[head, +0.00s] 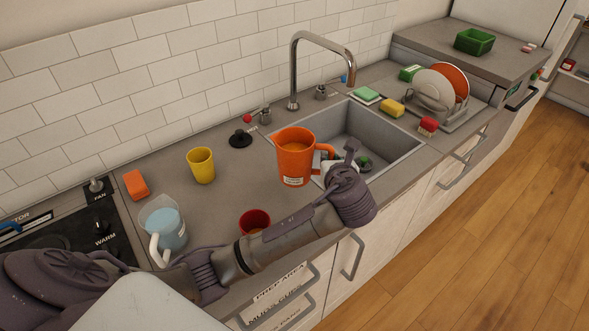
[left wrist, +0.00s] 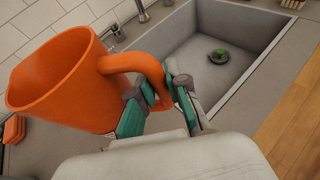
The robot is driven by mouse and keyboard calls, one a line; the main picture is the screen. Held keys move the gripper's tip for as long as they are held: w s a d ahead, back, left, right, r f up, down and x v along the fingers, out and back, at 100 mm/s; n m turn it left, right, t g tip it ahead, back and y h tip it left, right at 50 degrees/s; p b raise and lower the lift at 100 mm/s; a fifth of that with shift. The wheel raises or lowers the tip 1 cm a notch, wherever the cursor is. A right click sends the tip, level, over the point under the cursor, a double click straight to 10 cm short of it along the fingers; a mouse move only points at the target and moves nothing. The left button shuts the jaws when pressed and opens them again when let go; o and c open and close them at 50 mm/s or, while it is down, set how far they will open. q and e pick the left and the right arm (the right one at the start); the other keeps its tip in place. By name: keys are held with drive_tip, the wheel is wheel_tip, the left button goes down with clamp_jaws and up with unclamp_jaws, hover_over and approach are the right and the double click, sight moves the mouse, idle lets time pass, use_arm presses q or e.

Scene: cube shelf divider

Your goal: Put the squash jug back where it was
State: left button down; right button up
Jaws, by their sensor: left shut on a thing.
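An orange jug (head: 294,160) with a white label too small to read is roughly upright at the left edge of the sink. My left gripper (head: 328,160) is shut on its handle, on the jug's right side. In the left wrist view the orange jug (left wrist: 62,85) fills the left, and the teal fingers of my left gripper (left wrist: 158,88) close around the handle. I cannot tell whether its base touches the counter. A clear jug of blue liquid (head: 170,228) with a white handle stands by the hob. My right gripper is not in view.
A yellow cup (head: 201,165), an orange block (head: 136,185) and a red cup (head: 254,221) stand on the counter. The sink (head: 382,138) with its tap (head: 294,75) lies behind and right of the jug. A dish rack (head: 449,118) holds plates. Counter between the cups is clear.

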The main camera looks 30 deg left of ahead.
use_arm(q)
drive_tip(key=a+f, duration=0.1)
drive_tip(key=a, duration=0.1)
drive_tip(key=a+f, duration=0.1)
drive_tip(key=a, duration=0.1)
drive_tip(key=a+f, duration=0.1)
drive_tip(key=a, duration=0.1)
drive_tip(key=shift+w+f+p, duration=0.1)
drive_tip(key=shift+w+p, duration=0.1)
drive_tip(key=shift+p, duration=0.2)
drive_tip(key=shift+w+a+f, duration=0.15)
drive_tip(key=shift+a+f, duration=0.25)
drive_tip(key=shift+a, duration=0.1)
drive_tip(key=shift+w+a+f, duration=0.15)
drive_tip(key=shift+a+f, duration=0.25)
drive_tip(key=shift+a, duration=0.1)
drive_tip(key=shift+f, duration=0.35)
wheel_tip(320, 180, down, 2)
drive_tip(key=shift+f+p, duration=0.2)
drive_tip(key=shift+p, duration=0.15)
drive_tip(key=shift+f, duration=0.4)
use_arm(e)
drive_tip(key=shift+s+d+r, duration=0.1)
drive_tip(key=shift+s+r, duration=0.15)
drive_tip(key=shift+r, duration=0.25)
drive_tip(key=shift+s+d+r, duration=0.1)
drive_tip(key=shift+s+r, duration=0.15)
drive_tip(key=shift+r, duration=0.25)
